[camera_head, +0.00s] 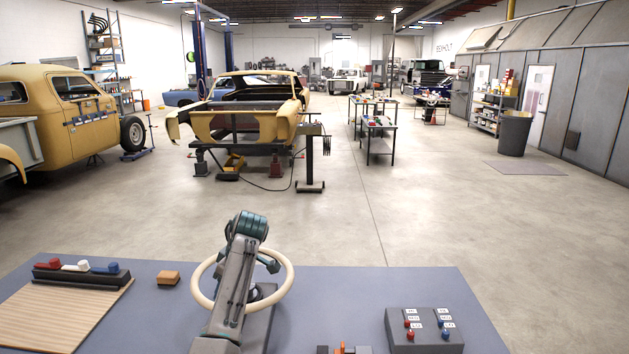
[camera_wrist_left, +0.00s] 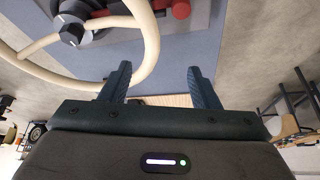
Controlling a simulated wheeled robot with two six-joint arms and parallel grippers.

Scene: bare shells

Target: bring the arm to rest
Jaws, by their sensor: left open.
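My left arm (camera_head: 240,280) rises from the bottom of the head view, in front of a cream handwheel (camera_head: 290,277) on the blue-grey bench top. Its gripper is not clearly seen there. In the left wrist view, my left gripper (camera_wrist_left: 160,82) is open, its two dark fingers apart with nothing between them. The wheel also shows in that view (camera_wrist_left: 151,42), its rim close beside the left finger in the picture; I cannot tell whether they touch. Its dark hub is at the upper left. My right gripper is in neither view.
On the bench (camera_head: 400,285) are a ribbed wooden board (camera_head: 70,312), a dark rack (camera_head: 85,278) with red, white and blue knobs, a small tan block (camera_head: 168,278) and a grey switch box (camera_head: 425,330). Car bodies stand beyond. The bench right of the wheel is mostly clear.

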